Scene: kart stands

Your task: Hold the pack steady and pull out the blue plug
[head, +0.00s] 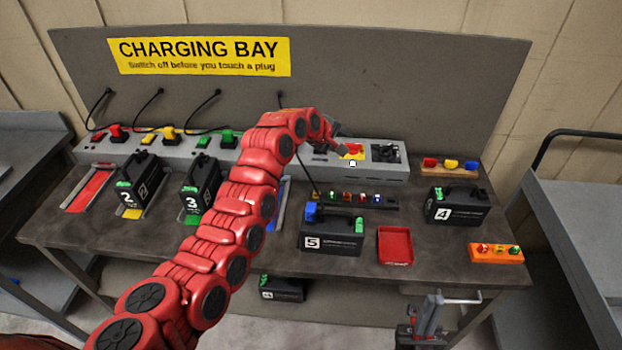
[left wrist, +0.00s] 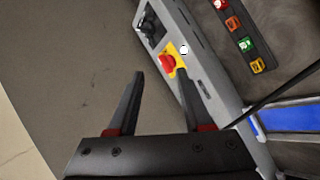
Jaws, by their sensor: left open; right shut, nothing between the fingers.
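The blue plug (head: 311,209) sits in the top left of the black pack marked 5 (head: 345,241), which stands upright on the bench. A black cable rises from the plug. My left gripper (head: 338,137) is open and empty at the charging strip, beside the red switch on a yellow plate (head: 353,150), away from the pack. In the left wrist view the red switch (left wrist: 167,62) lies just beyond the open fingers (left wrist: 162,80); I cannot tell whether they touch it. My right gripper (head: 434,297) is shut and empty, low in front of the bench.
Packs 2 (head: 137,185), 3 (head: 202,188) and 4 (head: 457,206) stand on the bench. A red tray (head: 395,246) lies right of pack 5. An orange block with buttons (head: 496,253) lies at the right edge. My left arm hides part of the bench.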

